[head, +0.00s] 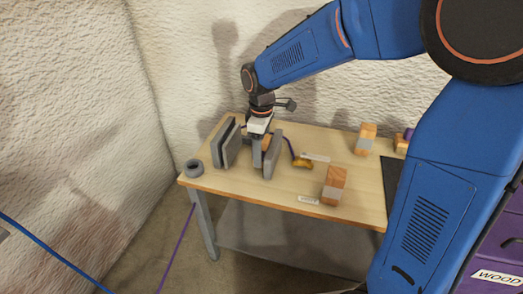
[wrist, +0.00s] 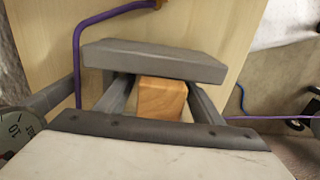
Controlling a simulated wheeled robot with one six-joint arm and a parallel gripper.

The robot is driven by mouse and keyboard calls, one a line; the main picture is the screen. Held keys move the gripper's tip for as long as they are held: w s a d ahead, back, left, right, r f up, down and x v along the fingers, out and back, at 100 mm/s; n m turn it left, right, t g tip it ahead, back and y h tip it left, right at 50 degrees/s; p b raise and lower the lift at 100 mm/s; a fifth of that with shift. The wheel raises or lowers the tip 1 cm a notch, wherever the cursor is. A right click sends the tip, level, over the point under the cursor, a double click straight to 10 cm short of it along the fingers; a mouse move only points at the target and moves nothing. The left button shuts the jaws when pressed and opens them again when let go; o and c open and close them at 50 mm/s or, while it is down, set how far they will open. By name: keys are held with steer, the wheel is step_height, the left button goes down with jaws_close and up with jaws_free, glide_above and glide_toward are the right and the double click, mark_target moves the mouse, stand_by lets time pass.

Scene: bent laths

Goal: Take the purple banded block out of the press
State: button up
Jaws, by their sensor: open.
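The press stands at the left end of the table, with an upright grey jaw plate (head: 273,155) on the right and more grey plates (head: 228,146) on the left. A grey plate also crosses the upper middle of the wrist view (wrist: 155,62). My gripper (head: 262,158) is down at the press, beside the right plate. In the wrist view, its open fingers (wrist: 160,88) stand on either side of a wooden block (wrist: 162,99). The block's plain end shows; no purple band is visible on it. Its lower part is hidden, and contact with the fingers cannot be told.
Banded wooden blocks stand at the front (head: 333,186) and back (head: 366,138); another with purple (head: 404,141) is partly behind my arm. A purple cable (head: 292,149) runs to a brass piece (head: 302,162).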

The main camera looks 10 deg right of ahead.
steer(key=c, duration=1.3)
steer(key=shift+o, duration=0.2)
steer(key=shift+a, duration=0.1)
steer(key=shift+w+a, duration=0.35)
steer(key=shift+a, duration=0.4)
steer(key=shift+w+a, duration=0.3)
steer(key=shift+a, duration=0.45)
steer(key=o, duration=1.3)
steer(key=shift+c, duration=0.2)
step_height(320, 180, up, 17)
steer(key=shift+r, duration=0.2)
